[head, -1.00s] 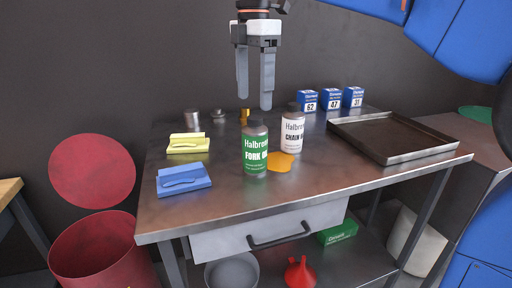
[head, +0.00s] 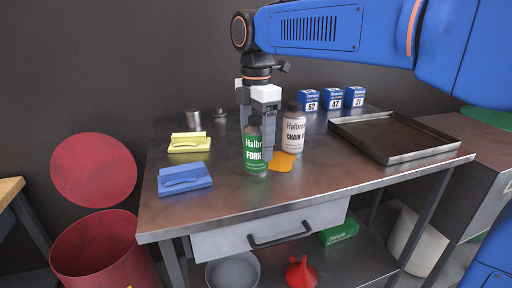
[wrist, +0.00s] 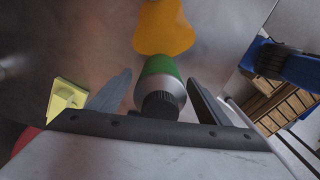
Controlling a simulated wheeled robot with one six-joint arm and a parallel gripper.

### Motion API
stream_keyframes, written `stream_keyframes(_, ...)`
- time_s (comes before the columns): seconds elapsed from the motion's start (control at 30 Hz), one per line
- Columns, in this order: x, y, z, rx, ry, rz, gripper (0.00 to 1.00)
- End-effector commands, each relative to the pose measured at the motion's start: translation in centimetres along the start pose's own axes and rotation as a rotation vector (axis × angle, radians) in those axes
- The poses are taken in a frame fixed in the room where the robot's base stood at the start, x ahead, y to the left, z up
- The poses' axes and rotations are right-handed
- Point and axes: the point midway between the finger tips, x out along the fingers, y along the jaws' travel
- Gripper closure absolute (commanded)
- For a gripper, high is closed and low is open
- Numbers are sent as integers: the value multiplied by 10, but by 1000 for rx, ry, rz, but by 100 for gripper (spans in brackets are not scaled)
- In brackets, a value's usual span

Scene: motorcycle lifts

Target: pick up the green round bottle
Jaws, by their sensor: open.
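The green round bottle (head: 253,152), labelled fork oil, stands upright on the metal workbench (head: 220,205). My gripper (head: 257,140) is lowered around it, and its fingers partly cover the label and hide the cap in the head view. In the wrist view the bottle (wrist: 160,82) shows its dark cap and green side between the two spread fingers of my gripper (wrist: 162,98). A gap shows on both sides, so the fingers are open and not closed on it.
A white chain oil bottle (head: 294,130) stands close to the right of my gripper. Blue (head: 184,179) and yellow (head: 188,143) items lie left. A dark tray (head: 390,138) is at right, with small numbered boxes (head: 331,98) behind.

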Motion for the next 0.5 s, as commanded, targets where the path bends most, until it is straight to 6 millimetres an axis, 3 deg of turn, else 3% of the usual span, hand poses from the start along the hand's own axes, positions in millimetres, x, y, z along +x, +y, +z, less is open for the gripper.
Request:
stream_keyframes(0.13, 14, 0, 0, 0, 0, 0, 29)
stream_keyframes(0.4, 17, 0, 0, 0, 0, 0, 29)
stream_keyframes(0.43, 17, 0, 0, 0, 0, 0, 31)
stream_keyframes(0.5, 17, 0, 0, 0, 0, 0, 48)
